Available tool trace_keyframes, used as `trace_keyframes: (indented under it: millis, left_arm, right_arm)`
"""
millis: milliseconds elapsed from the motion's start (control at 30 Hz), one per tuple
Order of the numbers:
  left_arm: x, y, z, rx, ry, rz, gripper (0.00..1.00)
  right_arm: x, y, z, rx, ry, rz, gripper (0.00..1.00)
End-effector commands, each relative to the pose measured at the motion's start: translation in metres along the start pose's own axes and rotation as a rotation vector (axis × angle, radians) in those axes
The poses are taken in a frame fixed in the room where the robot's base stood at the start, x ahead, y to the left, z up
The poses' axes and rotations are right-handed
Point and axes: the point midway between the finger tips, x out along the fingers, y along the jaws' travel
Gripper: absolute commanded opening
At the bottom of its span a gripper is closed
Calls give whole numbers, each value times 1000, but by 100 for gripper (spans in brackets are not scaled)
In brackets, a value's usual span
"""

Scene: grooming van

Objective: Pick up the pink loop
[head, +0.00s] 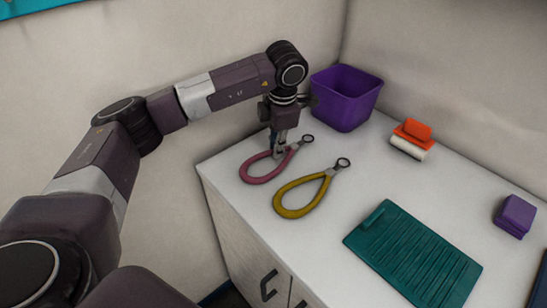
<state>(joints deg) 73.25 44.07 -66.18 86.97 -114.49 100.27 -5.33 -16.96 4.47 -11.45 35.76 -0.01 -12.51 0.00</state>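The pink loop (259,179) lies on the white counter near its left edge, with a grey clasp and ring (307,138) at its upper right end. My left gripper (279,152) points down over the clasp end of the pink loop, with its fingertips at or just above the strap. The fingers look close together, but whether they grip the strap is too small to tell. My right gripper is not in view.
A yellow loop (288,213) lies just right of the pink one. A purple bin (346,101) stands behind. An orange-and-white roller (412,139), a teal ridged mat (412,256) and purple folded items (515,216) lie to the right. Walls close off the back and left.

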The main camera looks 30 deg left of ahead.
Motion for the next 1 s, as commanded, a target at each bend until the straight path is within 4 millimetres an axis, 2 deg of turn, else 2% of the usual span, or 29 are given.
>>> trace_keyframes:
  millis: [200, 367, 767, 1000]
  left_arm:
    - [1, 0, 0, 0, 0, 1, 16]
    - [1, 0, 0, 0, -1, 1, 0]
    - [-2, 1, 0, 0, -2, 1, 0]
    - [-26, 6, 1, -1, -5, 4, 0]
  right_arm:
    - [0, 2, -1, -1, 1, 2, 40]
    - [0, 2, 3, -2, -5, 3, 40]
    - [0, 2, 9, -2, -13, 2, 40]
    - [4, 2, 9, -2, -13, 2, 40]
